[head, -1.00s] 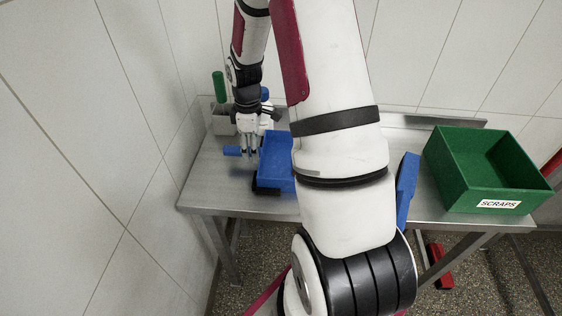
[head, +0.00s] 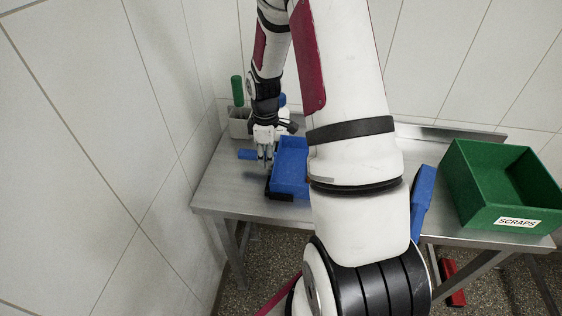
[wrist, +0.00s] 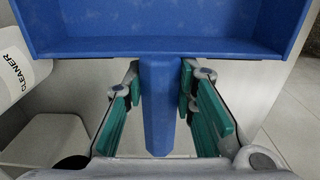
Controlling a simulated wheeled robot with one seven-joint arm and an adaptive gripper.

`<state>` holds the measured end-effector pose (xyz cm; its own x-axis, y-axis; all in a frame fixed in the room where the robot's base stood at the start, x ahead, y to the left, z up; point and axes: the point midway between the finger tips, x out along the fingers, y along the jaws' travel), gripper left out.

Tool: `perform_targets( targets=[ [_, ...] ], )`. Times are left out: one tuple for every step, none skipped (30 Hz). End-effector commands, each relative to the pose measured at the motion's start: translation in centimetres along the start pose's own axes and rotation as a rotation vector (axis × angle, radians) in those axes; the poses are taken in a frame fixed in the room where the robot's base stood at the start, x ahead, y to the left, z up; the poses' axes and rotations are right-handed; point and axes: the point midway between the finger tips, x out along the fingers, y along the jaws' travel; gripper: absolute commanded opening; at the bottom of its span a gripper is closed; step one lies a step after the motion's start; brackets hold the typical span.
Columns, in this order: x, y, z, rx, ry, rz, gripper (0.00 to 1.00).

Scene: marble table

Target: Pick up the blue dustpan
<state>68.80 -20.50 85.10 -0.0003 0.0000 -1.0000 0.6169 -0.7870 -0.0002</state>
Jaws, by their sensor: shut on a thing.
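The blue dustpan (head: 291,163) is at the left part of the metal table in the head view, partly hidden by my arm. Its handle (head: 246,154) points left. In the wrist view the blue pan (wrist: 160,35) fills the top, and its handle (wrist: 158,108) runs down between the teal finger pads. My gripper (head: 265,160) is shut on the handle; its fingers (wrist: 163,115) stand on both sides of it. I cannot tell whether the pan is clear of the table.
A green box (head: 485,215) labelled SCRAPS stands at the right. A blue object (head: 423,195) lies right of my arm. A grey holder (head: 238,124) with a green-handled tool (head: 237,90) stands behind my gripper. A white CLEANER container (wrist: 15,75) is at left in the wrist view.

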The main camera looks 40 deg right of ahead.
Motion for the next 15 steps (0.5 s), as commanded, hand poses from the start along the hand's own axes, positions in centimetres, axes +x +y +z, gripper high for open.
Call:
perform_targets(
  targets=[
    [-0.1,0.0,0.0,0.0,0.001,0.001,0.0],
    [-0.2,0.0,0.0,0.0,0.001,0.001,0.0],
    [-0.4,0.1,0.0,0.0,0.001,0.001,0.0],
    [-0.6,0.1,0.0,0.0,0.001,0.001,0.0],
    [-0.8,0.1,0.0,0.0,0.001,0.001,0.0],
    [-1.1,0.1,0.0,0.0,0.001,0.001,0.0],
    [-1.3,0.1,0.0,0.0,0.001,0.002,0.0],
    [-1.6,0.1,0.0,0.0,0.001,0.003,0.0],
    [-1.9,0.1,0.0,0.0,0.001,0.003,0.0],
    [-2.2,0.1,0.0,0.0,0.001,0.002,0.0],
    [-2.4,0.1,0.0,0.0,0.001,0.002,0.0],
    [-2.8,0.1,0.0,0.0,0.001,0.003,0.0],
    [-3.1,0.1,0.0,0.0,0.002,0.003,0.0],
    [-3.3,0.1,0.0,0.0,0.002,0.003,0.0],
    [-3.7,0.1,0.0,0.0,0.001,0.002,0.0]
  ],
)
